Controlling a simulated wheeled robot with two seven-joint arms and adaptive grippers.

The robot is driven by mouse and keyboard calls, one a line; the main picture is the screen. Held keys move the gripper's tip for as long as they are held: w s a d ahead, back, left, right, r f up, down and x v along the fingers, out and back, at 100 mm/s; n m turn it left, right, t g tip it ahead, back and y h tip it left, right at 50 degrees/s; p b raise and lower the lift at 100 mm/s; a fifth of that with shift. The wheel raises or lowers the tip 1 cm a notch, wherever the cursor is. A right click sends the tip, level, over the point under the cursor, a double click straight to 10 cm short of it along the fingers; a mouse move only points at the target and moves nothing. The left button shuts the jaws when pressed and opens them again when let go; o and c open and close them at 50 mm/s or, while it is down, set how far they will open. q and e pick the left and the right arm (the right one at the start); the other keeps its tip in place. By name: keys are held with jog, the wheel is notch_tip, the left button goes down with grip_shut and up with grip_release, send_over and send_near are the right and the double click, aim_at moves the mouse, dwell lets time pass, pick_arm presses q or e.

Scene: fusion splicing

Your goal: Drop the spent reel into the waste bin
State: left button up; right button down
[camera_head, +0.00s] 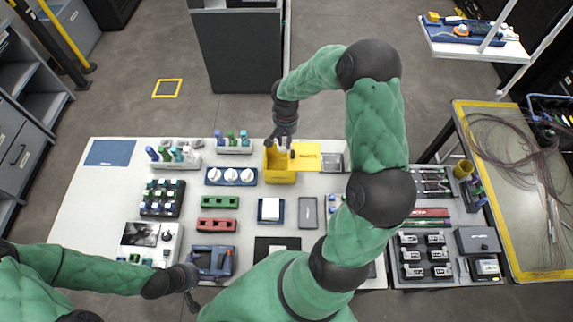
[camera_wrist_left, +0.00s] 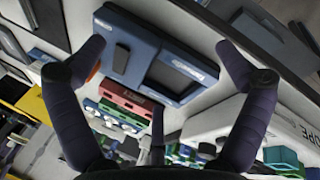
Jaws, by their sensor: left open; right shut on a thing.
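The yellow open-topped bin (camera_head: 281,178), which looks like the waste bin, stands at the back middle of the table. My right gripper (camera_head: 281,143) points down at the bin's back edge, over its opening. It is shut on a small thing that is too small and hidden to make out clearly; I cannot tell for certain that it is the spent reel. My left gripper (camera_head: 193,303) is low at the table's front edge, beside the blue device (camera_head: 212,261). In the left wrist view its fingers (camera_wrist_left: 158,60) are spread and empty, with the blue device beyond them.
White spools on a blue tray (camera_head: 231,177) stand left of the bin. A yellow sheet (camera_head: 307,157) lies right of it. Red and green blocks (camera_head: 219,202) and a grey box (camera_head: 308,212) are nearer. The table's far left is mostly clear.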

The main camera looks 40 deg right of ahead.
jog(key=shift+f+b, duration=0.3)
jog(key=shift+f, duration=0.5)
jog(key=c, duration=1)
grip_release()
notch_tip(320, 180, up, 12)
